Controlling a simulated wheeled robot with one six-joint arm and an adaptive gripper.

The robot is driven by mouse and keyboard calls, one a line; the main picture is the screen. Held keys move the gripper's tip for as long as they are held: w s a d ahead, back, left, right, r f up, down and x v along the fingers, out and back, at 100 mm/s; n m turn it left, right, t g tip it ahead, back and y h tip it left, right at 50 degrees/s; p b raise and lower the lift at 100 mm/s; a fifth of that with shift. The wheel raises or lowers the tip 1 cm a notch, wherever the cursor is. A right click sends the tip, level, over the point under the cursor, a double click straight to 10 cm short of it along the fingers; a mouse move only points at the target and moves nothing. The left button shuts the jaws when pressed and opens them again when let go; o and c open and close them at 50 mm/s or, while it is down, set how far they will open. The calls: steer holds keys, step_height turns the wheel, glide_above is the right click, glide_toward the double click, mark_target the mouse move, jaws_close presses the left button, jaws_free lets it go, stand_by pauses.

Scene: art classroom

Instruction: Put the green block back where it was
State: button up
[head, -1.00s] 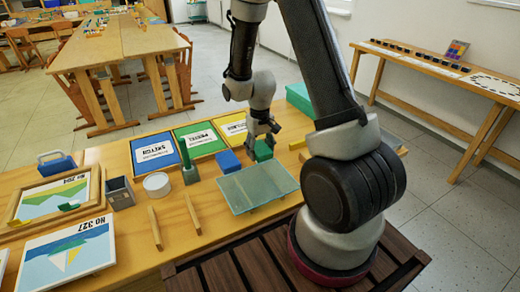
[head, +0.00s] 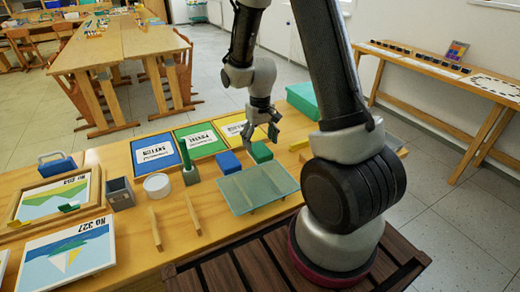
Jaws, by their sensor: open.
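The green block (head: 261,152) sits on the wooden table just behind a glassy green plate (head: 257,188) and to the right of a blue block (head: 229,163). My gripper (head: 261,140) is open above the green block, with its fingers pointing down. The block's top shows below the fingers, and they do not appear to hold it. Whether a fingertip touches it is too small to tell.
Blue (head: 155,153), green (head: 201,140) and yellow (head: 236,127) labelled trays line the back. A dark green upright piece (head: 189,168), a white round tin (head: 157,185) and a grey box (head: 120,193) stand left. A teal box (head: 302,98) stands back right.

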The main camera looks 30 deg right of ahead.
step_height(320, 180, up, 8)
steer(key=f, duration=0.1)
step_height(320, 180, up, 7)
steer(key=t, duration=0.1)
glide_above(260, 149)
steer(key=s, duration=0.3)
steer(key=s+r+t, duration=0.1)
steer(key=s+r, duration=0.5)
steer(key=s, duration=0.3)
steer(key=s+d+r+t, duration=0.1)
steer(key=s+r+t, duration=0.1)
steer(key=s+r, duration=0.4)
steer(key=s, duration=0.3)
steer(key=shift+s+r, duration=0.25)
steer(key=shift+s, duration=0.15)
